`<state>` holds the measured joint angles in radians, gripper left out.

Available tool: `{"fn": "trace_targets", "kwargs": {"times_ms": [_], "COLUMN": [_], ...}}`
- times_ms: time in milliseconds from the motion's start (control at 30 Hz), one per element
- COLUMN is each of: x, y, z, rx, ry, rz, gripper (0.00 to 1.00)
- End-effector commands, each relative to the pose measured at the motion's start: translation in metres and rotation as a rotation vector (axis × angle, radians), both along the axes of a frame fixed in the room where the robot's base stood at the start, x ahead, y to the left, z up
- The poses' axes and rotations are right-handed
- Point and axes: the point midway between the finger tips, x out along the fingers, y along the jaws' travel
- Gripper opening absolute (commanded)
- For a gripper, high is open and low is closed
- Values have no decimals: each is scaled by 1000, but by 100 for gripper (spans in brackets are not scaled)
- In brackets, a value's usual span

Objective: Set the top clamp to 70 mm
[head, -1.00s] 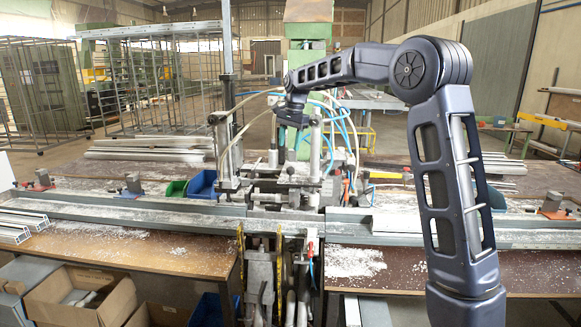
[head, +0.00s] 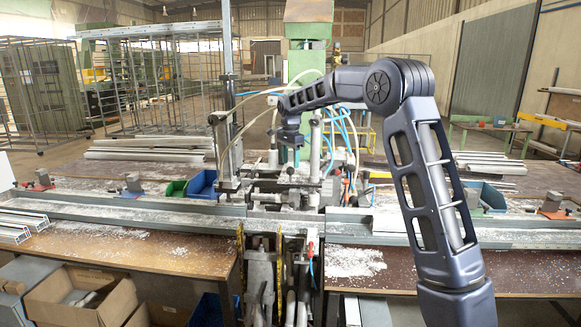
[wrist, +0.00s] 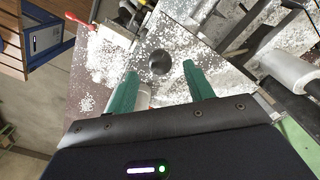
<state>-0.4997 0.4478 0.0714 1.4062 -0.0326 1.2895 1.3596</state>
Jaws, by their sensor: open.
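The clamp machine (head: 285,182) stands in the middle of the bench, with metal columns, rods and hoses around it. I cannot tell which of its parts is the top clamp, and I can read no scale or millimetre setting. My gripper (head: 290,136) is above the machine in the head view, small and partly lost against its posts. In the wrist view my gripper (wrist: 160,76) shows two green fingers, apart and with nothing between them. Just beyond the fingertips is a dark round spot (wrist: 160,62), a hole or knob, on a metal plate (wrist: 178,38) strewn with white chips.
A red-handled lever (wrist: 76,17) and a pale cylinder (wrist: 286,68) flank the plate. Upright posts (head: 229,125) and hoses crowd the machine. Long metal channels (head: 120,208) run along the bench. Cardboard boxes (head: 75,300) sit below.

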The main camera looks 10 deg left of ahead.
Motion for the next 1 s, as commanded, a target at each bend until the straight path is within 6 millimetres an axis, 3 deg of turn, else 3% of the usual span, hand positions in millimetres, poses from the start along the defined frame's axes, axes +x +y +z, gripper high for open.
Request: {"fn": "trace_targets", "kwargs": {"times_ms": [200, 600, 867, 1000], "x": [0, 0, 0, 0], "y": [0, 0, 0, 0], "z": [-22, -28, -28, -27], "rx": [0, 1, 1, 1], "ry": [0, -1, -1, -1], "rz": [0, 1, 1, 1], "gripper": [52, 52, 1, 0]}}
